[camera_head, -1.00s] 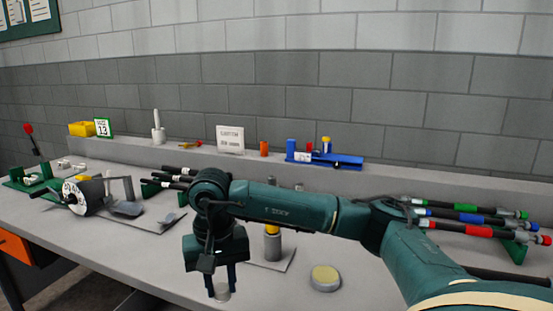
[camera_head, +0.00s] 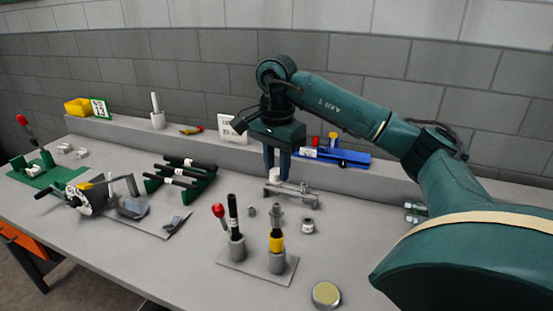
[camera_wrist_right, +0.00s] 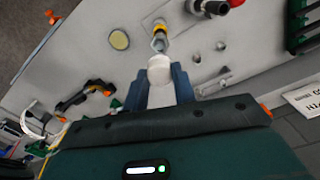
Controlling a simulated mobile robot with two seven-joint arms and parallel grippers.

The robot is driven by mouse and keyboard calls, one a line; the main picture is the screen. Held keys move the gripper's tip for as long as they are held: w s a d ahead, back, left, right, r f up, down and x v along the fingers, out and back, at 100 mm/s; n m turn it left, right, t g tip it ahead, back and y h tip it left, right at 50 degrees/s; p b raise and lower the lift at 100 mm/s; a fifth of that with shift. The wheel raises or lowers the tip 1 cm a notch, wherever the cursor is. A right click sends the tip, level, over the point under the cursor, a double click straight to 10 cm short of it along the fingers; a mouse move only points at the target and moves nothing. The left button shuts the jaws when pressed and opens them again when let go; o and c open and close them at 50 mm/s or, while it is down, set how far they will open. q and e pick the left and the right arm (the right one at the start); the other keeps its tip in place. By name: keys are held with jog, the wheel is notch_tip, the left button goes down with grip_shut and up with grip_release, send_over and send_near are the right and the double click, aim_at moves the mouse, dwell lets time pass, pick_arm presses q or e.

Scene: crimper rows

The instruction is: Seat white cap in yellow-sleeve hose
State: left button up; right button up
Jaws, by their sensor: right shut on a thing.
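My right gripper (camera_head: 277,172) is shut on a white cap (camera_head: 274,175), held in the air beyond the yellow-sleeve hose in the head view. In the right wrist view the white cap (camera_wrist_right: 160,70) sits between the tips of my right gripper (camera_wrist_right: 162,82). The yellow-sleeve hose (camera_head: 277,243) stands upright in a grey holder, with a grey metal fitting at its top. In the wrist view its yellow sleeve (camera_wrist_right: 158,43) shows just beyond the cap. The cap looks apart from the hose. My left gripper is not in view.
A black hose (camera_head: 233,212) and a red-knobbed part (camera_head: 219,211) stand beside it on the grey plate (camera_head: 250,263). A round tin (camera_head: 326,294) lies in front. Small metal parts (camera_head: 308,226) lie behind. Black hoses rest on a green rack (camera_head: 200,178) to the left.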

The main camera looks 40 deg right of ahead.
aim_at(276, 204)
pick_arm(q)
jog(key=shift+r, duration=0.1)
